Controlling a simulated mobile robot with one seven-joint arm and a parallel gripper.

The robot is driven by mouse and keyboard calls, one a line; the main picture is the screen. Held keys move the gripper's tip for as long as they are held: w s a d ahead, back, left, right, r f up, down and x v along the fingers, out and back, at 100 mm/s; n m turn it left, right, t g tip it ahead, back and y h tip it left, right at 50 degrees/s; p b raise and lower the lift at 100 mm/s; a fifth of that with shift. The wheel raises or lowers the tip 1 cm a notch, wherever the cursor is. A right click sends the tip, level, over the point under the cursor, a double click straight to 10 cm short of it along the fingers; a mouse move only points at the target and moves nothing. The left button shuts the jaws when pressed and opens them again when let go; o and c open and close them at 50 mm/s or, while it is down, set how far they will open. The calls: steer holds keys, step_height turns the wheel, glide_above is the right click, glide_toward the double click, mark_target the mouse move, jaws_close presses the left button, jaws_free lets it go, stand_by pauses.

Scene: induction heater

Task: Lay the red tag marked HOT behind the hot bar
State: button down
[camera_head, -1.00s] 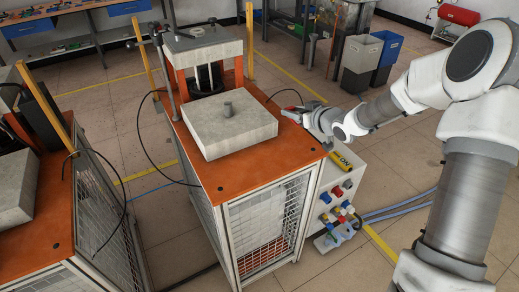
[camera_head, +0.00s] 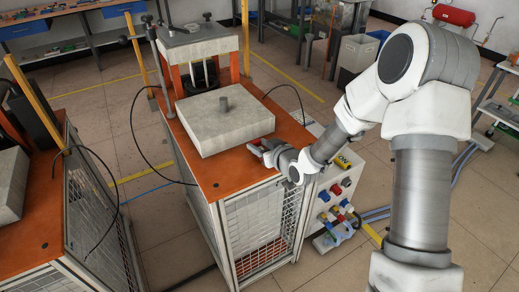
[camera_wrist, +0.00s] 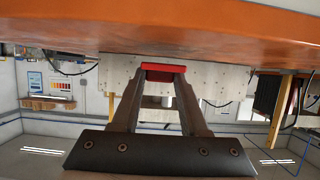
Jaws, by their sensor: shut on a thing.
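My gripper (camera_head: 258,148) is at the right edge of the orange-topped bench, beside the front right of the thick grey block (camera_head: 228,122). In the wrist view, which is upside down, my gripper (camera_wrist: 163,72) is shut on the red tag (camera_wrist: 163,68), held between the fingertips. Its HOT lettering cannot be read. The tag cannot be made out in the head view. I cannot pick out the hot bar for certain; upright bars (camera_head: 204,73) stand under the press head behind the block.
The orange bench top (camera_head: 210,173) is clear in front of the block. A control box (camera_head: 345,190) with coloured sockets stands at the bench's right side. A black cable (camera_head: 290,88) arches behind my arm. A second bench (camera_head: 40,240) stands at the left.

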steer(key=shift+f, duration=0.55)
steer(key=shift+f, duration=0.2)
steer(key=shift+c, duration=2.1)
jaws_free()
steer(key=shift+r, duration=0.15)
